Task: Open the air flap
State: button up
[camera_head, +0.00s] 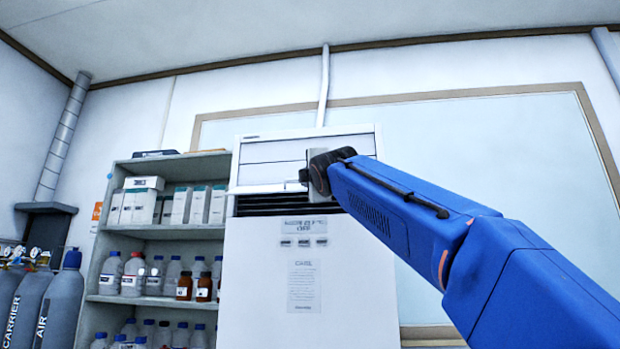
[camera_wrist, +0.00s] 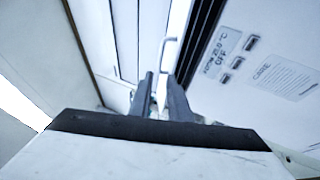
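The tall white air unit (camera_head: 262,262) stands ahead, with a white flap panel (camera_head: 270,174) across its upper front. Dark slats (camera_head: 272,203) show just below the flap's lower edge. I cannot tell whether the flap is swung out at all. My gripper is at the flap's right part in the head view, its fingertips hidden behind my wrist. In the wrist view, my gripper (camera_wrist: 163,78) has two dark fingers with a gap between the tips.
A grey shelf (camera_head: 161,232) with bottles and boxes stands left of the unit. Gas cylinders (camera_head: 62,300) stand at the far left. A small display and label (camera_wrist: 225,50) are on the unit's front below the slats. Open space lies before the unit.

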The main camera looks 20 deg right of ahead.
jog(key=shift+v, duration=2)
jog(key=shift+c, duration=1.3)
jog(key=shift+w+a, duration=0.15)
jog(key=shift+a, duration=0.05)
grip_shut()
jog(key=w+a+m+t+y, duration=0.4)
jog(key=w+a+m+t, duration=0.1)
jog(key=a+m, duration=0.1)
jog(key=d+f+m+g+h, duration=0.3)
jog(key=d+m+h, duration=0.5)
jog(key=m+h, duration=0.9)
jog(key=w+d+r+m+y, duration=0.1)
jog(key=w+d+r, duration=0.2)
jog(key=w+r, duration=0.35)
jog(key=shift+w+d+f, duration=0.15)
jog(key=shift+d+f, duration=0.2)
jog(key=shift+f, duration=0.3)
jog(key=shift+w+d+f, duration=0.2)
jog(key=shift+d+f, duration=0.15)
jog(key=shift+f, duration=0.35)
